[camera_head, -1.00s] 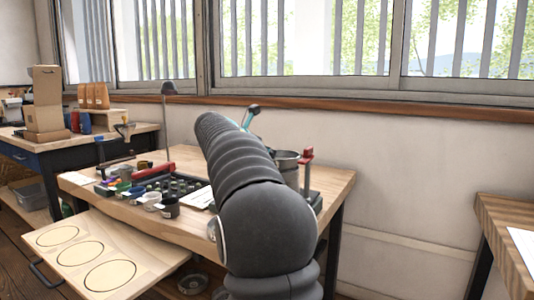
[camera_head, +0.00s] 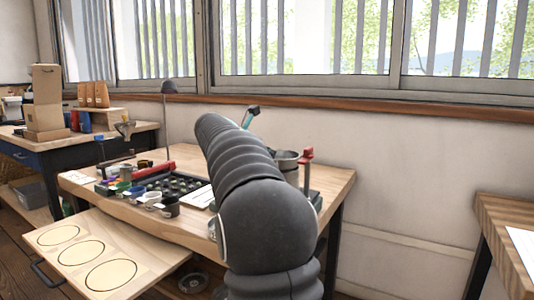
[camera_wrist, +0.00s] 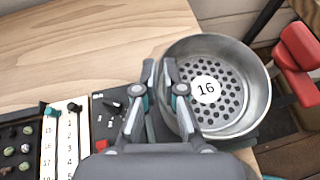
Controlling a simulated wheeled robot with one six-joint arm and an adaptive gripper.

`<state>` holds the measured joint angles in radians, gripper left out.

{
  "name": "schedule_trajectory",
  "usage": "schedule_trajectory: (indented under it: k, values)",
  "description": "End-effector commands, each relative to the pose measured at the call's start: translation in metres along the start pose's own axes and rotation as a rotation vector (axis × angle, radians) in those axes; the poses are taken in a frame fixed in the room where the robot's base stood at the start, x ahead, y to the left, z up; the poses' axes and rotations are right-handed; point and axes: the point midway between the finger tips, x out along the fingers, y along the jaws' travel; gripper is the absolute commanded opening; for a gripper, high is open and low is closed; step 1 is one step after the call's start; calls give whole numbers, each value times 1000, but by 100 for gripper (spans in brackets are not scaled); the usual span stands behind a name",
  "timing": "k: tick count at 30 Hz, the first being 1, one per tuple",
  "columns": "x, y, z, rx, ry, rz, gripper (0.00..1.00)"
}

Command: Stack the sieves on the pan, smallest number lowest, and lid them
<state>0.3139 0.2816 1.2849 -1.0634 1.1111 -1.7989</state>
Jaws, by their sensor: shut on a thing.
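A round metal sieve (camera_wrist: 236,67) marked 16, with a perforated floor, fills the right of the wrist view. In the head view a grey round metal vessel (camera_head: 287,157) shows behind my arm, partly hidden. My gripper (camera_wrist: 160,72) is shut on the left wall of the sieve, one finger inside and one outside. The sieve looks about level. What lies directly beneath it is mostly hidden, so I cannot tell whether it rests on the pan. I cannot make out the lid.
A pull-out board (camera_head: 130,240) with three empty ring outlines is at the front left. A black tray (camera_head: 180,185) and small cups stand on the wooden bench (camera_head: 335,180). A red-topped post (camera_head: 307,157) rises close to the sieve; its red part (camera_wrist: 300,55) is right beside it.

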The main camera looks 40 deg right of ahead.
Motion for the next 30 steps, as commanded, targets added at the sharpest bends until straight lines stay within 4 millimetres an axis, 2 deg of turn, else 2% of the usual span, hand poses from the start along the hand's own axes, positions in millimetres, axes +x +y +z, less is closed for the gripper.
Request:
schedule_trajectory:
  k: [17, 18, 19, 30]
  values:
    - [4, 0, -9, 0, 0, 0, 0]
    - [4, 0, -9, 0, -1, 0, 13]
    - [4, 0, -9, 1, 0, 0, 19]
    - [1, 0, -8, 0, 0, 1, 19]
